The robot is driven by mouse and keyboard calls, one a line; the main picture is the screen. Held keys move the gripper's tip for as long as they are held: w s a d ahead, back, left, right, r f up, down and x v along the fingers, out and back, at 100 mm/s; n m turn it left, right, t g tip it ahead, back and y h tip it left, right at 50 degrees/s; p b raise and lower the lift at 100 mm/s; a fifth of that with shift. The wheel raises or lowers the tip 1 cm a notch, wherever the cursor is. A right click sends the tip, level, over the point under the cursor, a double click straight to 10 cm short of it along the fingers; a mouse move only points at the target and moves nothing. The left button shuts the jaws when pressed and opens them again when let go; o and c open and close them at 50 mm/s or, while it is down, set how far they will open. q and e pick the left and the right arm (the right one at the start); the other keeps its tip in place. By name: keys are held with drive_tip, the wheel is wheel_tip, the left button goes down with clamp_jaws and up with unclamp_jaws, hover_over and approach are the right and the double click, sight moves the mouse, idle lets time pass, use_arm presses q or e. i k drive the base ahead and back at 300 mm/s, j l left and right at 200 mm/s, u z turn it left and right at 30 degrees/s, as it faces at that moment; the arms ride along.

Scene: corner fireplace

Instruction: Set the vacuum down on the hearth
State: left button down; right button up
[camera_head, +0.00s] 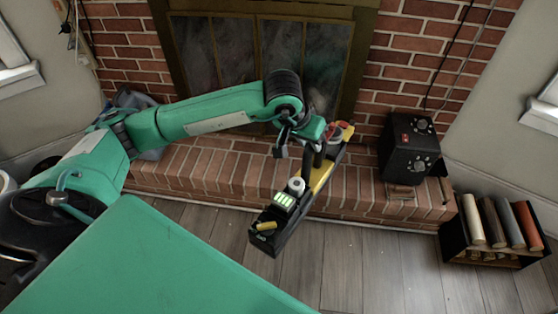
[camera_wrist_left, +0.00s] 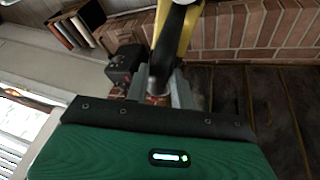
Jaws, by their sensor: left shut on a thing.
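The vacuum (camera_head: 322,175), a long black and yellow body with a green-lit battery end, is in the middle of the head view. My left gripper (camera_head: 309,143) is shut on its dark handle from above. In the left wrist view the vacuum (camera_wrist_left: 187,30) passes between the fingers of my left gripper (camera_wrist_left: 160,88). The vacuum lies at a slant over the brick hearth (camera_head: 225,172). Its battery end reaches past the hearth's front edge, over the floor. I cannot tell whether it touches the bricks. My right gripper is not in view.
A black box with dials (camera_head: 410,148) stands on the hearth at the right. A low crate of rolls or books (camera_head: 458,240) stands on the floor at the far right. The fireplace screen (camera_head: 235,50) is behind. Hearth bricks between vacuum and box are clear.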

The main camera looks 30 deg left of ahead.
sight(285, 166)
drive_tip(key=j+z, duration=0.4)
drive_tip(key=j, duration=0.15)
drive_tip(key=k+j+z, duration=0.1)
drive_tip(key=j+z, duration=0.35)
drive_tip(key=k+j, duration=0.1)
drive_tip(key=j, duration=0.3)
drive_tip(key=k+j, duration=0.1)
drive_tip(key=j, duration=0.25)
drive_tip(key=k+j, duration=0.1)
drive_tip(key=j, duration=0.3)
drive_tip(key=z, duration=0.05)
